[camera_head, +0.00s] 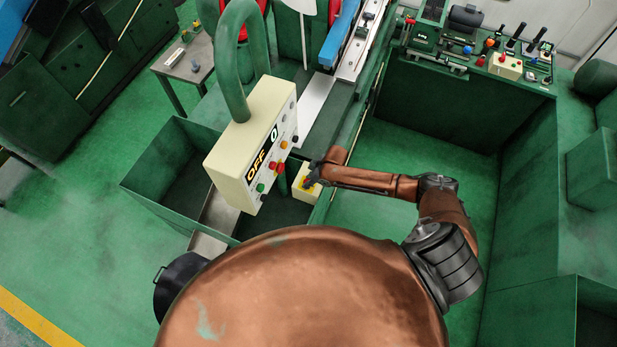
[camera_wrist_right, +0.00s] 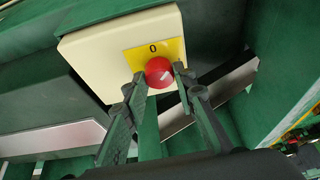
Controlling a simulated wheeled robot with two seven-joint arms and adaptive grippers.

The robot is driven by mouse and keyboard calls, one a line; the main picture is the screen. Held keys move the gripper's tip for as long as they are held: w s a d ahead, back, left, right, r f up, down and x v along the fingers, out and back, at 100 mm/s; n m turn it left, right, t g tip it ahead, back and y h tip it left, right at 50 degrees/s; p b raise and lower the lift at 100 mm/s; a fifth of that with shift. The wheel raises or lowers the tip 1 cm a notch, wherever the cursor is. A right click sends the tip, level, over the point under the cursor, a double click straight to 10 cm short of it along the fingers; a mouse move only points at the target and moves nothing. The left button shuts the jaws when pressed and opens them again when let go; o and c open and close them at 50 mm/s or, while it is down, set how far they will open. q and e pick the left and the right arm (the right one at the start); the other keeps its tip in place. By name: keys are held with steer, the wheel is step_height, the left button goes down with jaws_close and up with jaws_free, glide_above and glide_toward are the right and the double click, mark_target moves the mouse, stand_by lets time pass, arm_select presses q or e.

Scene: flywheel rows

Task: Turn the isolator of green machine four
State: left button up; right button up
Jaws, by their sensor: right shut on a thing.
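The isolator is a small cream box (camera_wrist_right: 100,65) with a yellow plate marked 0 (camera_wrist_right: 172,47) and a round red knob (camera_wrist_right: 158,70). My right gripper (camera_wrist_right: 161,82) is shut on the red knob, one finger on each side of it. A pale mark shows on the knob's face. In the head view the cream box (camera_head: 302,193) sits low beside the green machine, and my right gripper (camera_head: 312,177) is at it, partly covering its face. My left gripper is not in view.
A larger cream control panel (camera_head: 252,140) reading OFF and 0, with several coloured buttons, hangs from a green pipe (camera_head: 236,50) just left of the gripper. An open green bin (camera_head: 150,180) lies further left. Green floor (camera_head: 420,150) is clear on the right.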

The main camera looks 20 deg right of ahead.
steer(key=shift+s+a+m+h, duration=0.1)
steer(key=shift+a+m+h, duration=0.15)
steer(key=shift+m, duration=0.65)
steer(key=shift+m+t+h, duration=0.3)
steer(key=shift+m+h, duration=0.15)
steer(key=shift+m, duration=0.55)
steer(key=m+h, duration=0.2)
steer(key=m, duration=0.3)
steer(key=shift+m, duration=0.3)
steer(key=o, duration=1.1)
steer(key=shift+o, duration=0.2)
steer(key=shift+t, duration=0.3)
